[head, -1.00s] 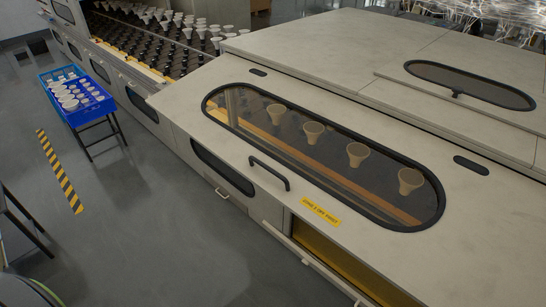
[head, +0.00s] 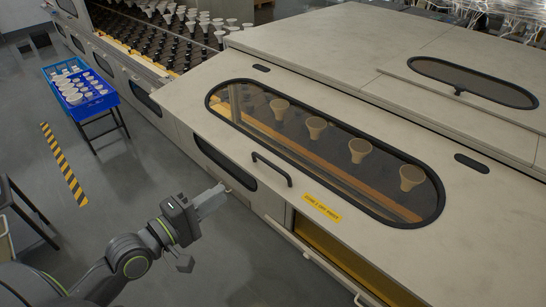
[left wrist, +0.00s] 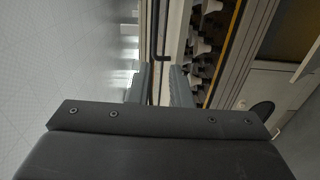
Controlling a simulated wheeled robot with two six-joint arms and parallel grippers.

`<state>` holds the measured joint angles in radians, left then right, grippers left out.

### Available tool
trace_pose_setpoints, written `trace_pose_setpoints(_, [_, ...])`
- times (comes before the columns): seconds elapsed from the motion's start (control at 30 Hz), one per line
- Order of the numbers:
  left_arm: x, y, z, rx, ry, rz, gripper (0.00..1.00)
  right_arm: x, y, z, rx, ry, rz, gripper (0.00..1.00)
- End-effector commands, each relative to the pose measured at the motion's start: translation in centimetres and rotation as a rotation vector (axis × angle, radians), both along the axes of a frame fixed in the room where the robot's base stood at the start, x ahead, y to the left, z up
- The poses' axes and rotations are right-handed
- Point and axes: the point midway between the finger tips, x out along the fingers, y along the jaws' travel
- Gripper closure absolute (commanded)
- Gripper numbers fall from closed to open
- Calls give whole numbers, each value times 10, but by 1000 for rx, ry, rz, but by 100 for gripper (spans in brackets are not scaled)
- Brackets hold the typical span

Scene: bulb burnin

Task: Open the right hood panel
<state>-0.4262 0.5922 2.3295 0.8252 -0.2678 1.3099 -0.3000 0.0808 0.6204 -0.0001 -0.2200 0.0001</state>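The hood panel (head: 235,150) is a pale sloped cover with a long oval window (head: 325,150). It looks closed. Its black bar handle (head: 271,170) is on the near edge. A yellow label (head: 321,207) is to the right of the handle. My left gripper (head: 226,188) is in front of the machine, left of and below the handle, apart from it in the picture. In the left wrist view the two fingers (left wrist: 160,84) stand apart with nothing between them. A dark bar, apparently the handle (left wrist: 161,32), shows beyond the fingertips. My right gripper is out of view.
Cone-shaped bulbs (head: 358,150) show through the window. A rear cover with a smaller oval window (head: 472,82) lies behind. A blue crate (head: 82,92) on a stand is at the left, and hazard tape (head: 63,165) marks the floor. Open floor lies in front of the machine.

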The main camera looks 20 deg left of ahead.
Motion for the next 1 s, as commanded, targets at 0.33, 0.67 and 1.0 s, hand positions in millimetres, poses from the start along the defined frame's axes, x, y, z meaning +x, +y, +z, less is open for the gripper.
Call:
trace_pose_setpoints(0.33, [21, -14, 8, -26, -9, -14, 82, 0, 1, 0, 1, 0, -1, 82])
trace_pose_setpoints(0.67, [76, -36, 8, -26, -9, -14, 82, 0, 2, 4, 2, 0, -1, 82])
trace_pose_setpoints(1.0, [136, -62, 6, -23, -6, -15, 82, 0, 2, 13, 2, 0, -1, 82])
